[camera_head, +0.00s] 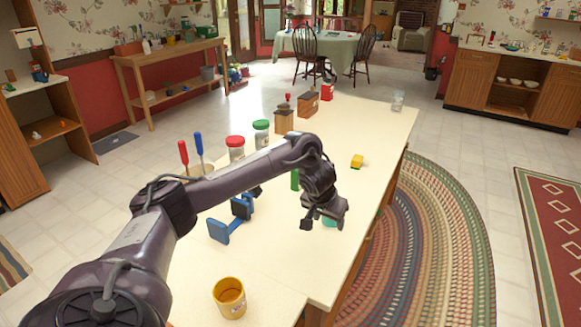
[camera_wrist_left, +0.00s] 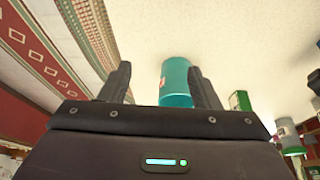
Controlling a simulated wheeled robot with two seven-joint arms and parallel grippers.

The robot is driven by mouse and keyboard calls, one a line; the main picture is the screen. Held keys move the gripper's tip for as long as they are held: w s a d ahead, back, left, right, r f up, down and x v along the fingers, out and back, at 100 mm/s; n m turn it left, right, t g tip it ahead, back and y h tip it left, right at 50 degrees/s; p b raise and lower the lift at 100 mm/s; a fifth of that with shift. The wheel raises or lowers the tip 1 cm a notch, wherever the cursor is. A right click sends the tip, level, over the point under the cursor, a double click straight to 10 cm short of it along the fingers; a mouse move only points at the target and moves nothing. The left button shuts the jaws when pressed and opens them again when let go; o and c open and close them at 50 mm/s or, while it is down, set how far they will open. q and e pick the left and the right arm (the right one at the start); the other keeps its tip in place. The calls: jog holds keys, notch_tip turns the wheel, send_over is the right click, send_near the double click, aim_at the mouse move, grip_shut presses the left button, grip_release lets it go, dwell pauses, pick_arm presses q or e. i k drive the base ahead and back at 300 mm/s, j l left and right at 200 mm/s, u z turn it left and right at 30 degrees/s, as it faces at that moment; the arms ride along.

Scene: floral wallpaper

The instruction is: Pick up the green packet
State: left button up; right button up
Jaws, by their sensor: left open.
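A green upright object, likely the green packet (camera_head: 295,181), stands on the counter just left of my left wrist, partly hidden by my arm. In the left wrist view a green boxy thing (camera_wrist_left: 240,101) shows just right of the right finger, outside the jaws. My left gripper (camera_head: 323,221) is open, low over the counter near its right edge. In the left wrist view, a teal cup (camera_wrist_left: 175,78) shows between the open fingers (camera_wrist_left: 160,72), nearer the right one; contact cannot be told. The cup is mostly hidden in the head view (camera_head: 329,222). My right gripper is not in view.
Blue dumbbell (camera_head: 232,222) and yellow mug (camera_head: 229,297) are on the near counter (camera_head: 285,270). Red-lidded (camera_head: 236,148) and green-lidded (camera_head: 261,131) jars stand behind my arm.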

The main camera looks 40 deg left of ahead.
aim_at(295, 185)
jog(key=i+j, duration=0.1)
jog(key=j, duration=0.2)
jog(key=i+j, duration=0.15)
jog(key=j, duration=0.15)
jog(key=i+j, duration=0.1)
jog(key=j, duration=0.2)
jog(key=i+j, duration=0.15)
jog(key=j, duration=0.15)
